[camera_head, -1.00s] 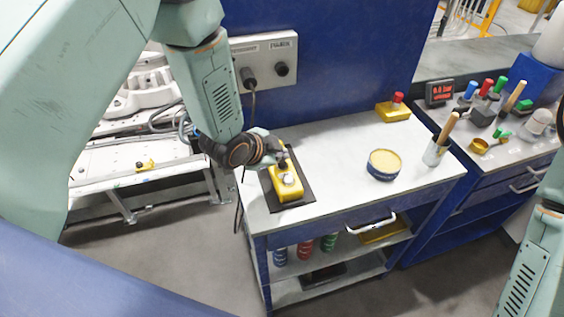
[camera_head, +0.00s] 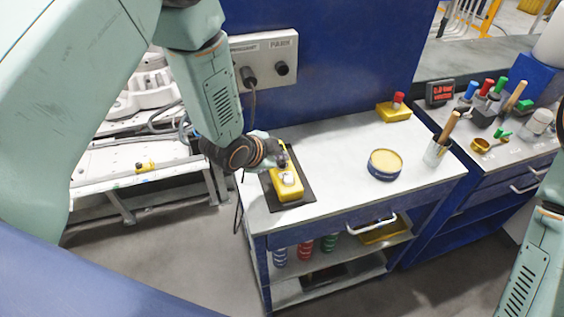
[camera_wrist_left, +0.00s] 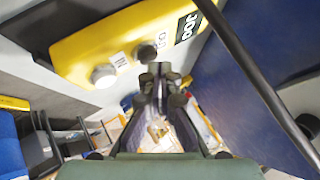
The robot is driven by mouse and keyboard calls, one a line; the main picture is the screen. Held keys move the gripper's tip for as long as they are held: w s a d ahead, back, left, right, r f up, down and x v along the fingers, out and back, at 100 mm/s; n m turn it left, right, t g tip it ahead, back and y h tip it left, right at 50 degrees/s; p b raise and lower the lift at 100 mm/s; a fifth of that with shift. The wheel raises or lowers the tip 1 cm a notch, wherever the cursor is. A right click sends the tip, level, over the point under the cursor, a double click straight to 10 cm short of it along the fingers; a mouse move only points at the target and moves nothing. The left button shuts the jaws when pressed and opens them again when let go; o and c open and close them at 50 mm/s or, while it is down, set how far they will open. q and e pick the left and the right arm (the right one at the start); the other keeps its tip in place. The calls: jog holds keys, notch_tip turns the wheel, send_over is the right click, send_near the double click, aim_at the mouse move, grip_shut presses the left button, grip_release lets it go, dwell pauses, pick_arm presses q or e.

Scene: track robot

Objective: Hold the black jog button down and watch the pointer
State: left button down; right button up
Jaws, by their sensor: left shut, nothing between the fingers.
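The yellow jog box (camera_head: 287,188) lies on a black mat (camera_head: 305,190) at the left end of the bench. In the left wrist view the box (camera_wrist_left: 85,50) bears a black JOG label, a pale button (camera_wrist_left: 103,76) and a black button (camera_wrist_left: 147,54). My left gripper (camera_head: 281,158) is over the far part of the box. In the left wrist view its fingertips (camera_wrist_left: 160,75) are together and empty, right beside the black button; I cannot tell whether they touch it. I cannot make out the pointer. My right gripper is out of view.
A black cable (camera_wrist_left: 250,75) crosses close to the gripper. A round yellow-topped tin (camera_head: 384,164), a cup with a wooden handle (camera_head: 436,152) and a yellow box with a red button (camera_head: 395,109) stand on the bench. Its middle is clear. A blue wall (camera_head: 340,60) rises behind.

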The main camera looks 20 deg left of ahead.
aim_at(280, 165)
pick_arm(q)
jog(key=shift+f+b, duration=0.3)
jog(key=shift+f, duration=0.15)
dwell(0.4)
jog(key=shift+r, duration=0.1)
dwell(4.0)
jog(key=shift+r+p, duration=0.75)
jog(key=shift+r, duration=0.1)
jog(key=shift+w+r, duration=0.1)
jog(key=shift+r+p, duration=2.05)
jog(key=shift+r, duration=0.45)
jog(key=shift+f, duration=0.1)
